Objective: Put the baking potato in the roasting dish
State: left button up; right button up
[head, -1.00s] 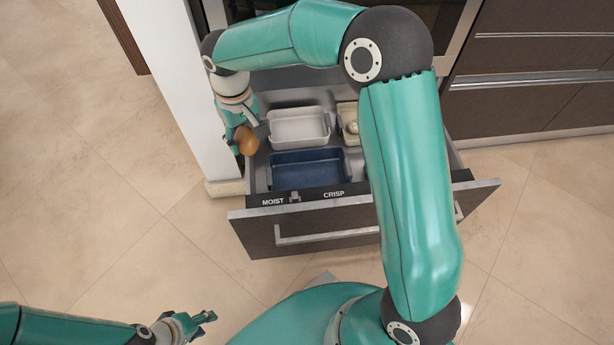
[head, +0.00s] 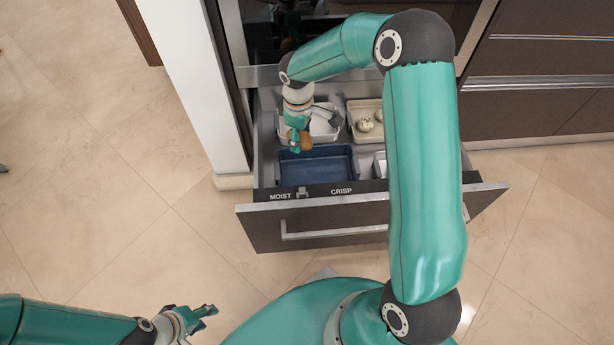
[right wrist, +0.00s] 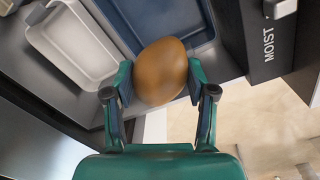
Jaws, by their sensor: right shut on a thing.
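The brown baking potato (head: 306,140) is held in my right gripper (head: 299,140), whose fingers are shut on its two sides. The potato also fills the space between the fingers in the right wrist view (right wrist: 161,70). In the head view it appears over the border between the light grey dish and the rear edge of the blue dish (head: 318,168), which looks like the roasting dish. The blue dish is empty where it shows, and also appears in the right wrist view (right wrist: 150,12). My left gripper (head: 207,318) is open and empty, low at the left.
The open drawer (head: 345,212) carries MOIST and CRISP labels and a slider. It also holds the light grey dish (head: 325,125), a beige dish (head: 355,106) with pale round items, and a white container (head: 380,165) partly hidden by my arm. A white wall edge stands left.

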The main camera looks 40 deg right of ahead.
aim_at(302, 179)
notch_tip(302, 179, down, 19)
jog(key=b, duration=0.5)
jog(key=shift+r, duration=0.1)
jog(key=shift+b, duration=0.35)
jog(key=o, duration=1.3)
notch_tip(302, 179, up, 12)
jog(key=p, duration=0.4)
jog(key=shift+a, duration=0.2)
jog(key=shift+s, duration=0.1)
